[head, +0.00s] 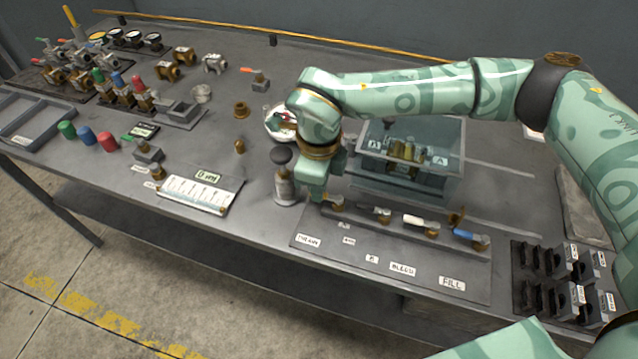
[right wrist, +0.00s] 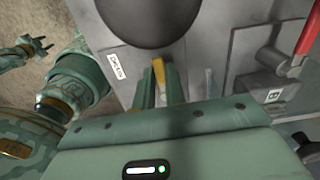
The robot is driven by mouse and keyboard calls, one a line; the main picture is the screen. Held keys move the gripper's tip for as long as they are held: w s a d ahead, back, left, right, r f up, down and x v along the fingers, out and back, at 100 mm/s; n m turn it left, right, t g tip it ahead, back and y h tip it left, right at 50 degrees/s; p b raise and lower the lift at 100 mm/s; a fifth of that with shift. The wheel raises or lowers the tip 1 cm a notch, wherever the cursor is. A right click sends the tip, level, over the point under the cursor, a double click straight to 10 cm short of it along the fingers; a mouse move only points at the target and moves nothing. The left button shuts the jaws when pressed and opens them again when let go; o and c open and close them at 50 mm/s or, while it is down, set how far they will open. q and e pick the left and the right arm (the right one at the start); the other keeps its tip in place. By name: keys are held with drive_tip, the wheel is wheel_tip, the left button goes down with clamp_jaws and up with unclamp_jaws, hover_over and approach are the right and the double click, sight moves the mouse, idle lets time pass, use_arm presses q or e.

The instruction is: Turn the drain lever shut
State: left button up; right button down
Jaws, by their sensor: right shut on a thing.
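My right gripper (head: 318,192) is at the left end of the valve row on the front panel (head: 390,252), above the label that reads like DRAIN (head: 307,241). In the right wrist view its fingers (right wrist: 160,88) are shut on a yellow lever handle (right wrist: 158,70), the drain lever. A brass valve body (head: 335,201) shows beside the fingers in the head view; the gripper hides most of the handle, so its exact angle is unclear. My left gripper (right wrist: 38,47) shows only in the right wrist view, off to the left, with its prongs apart and empty.
Other valves stand to the right in the row, with a white handle (head: 413,219) and a blue handle (head: 466,235). A dark-knobbed post (head: 284,180) stands close left of my right gripper. A clear tank (head: 408,160) is behind; black racks (head: 565,280) stand at right.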

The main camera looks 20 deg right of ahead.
drive_tip(key=shift+w+r, duration=0.1)
drive_tip(key=shift+w, duration=0.05)
idle(0.4)
drive_tip(key=c, duration=1.5)
unclamp_jaws()
drive_tip(key=shift+o, duration=0.2)
wheel_tip(320, 180, up, 16)
drive_tip(key=p, duration=0.3)
drive_tip(key=shift+r, duration=0.15)
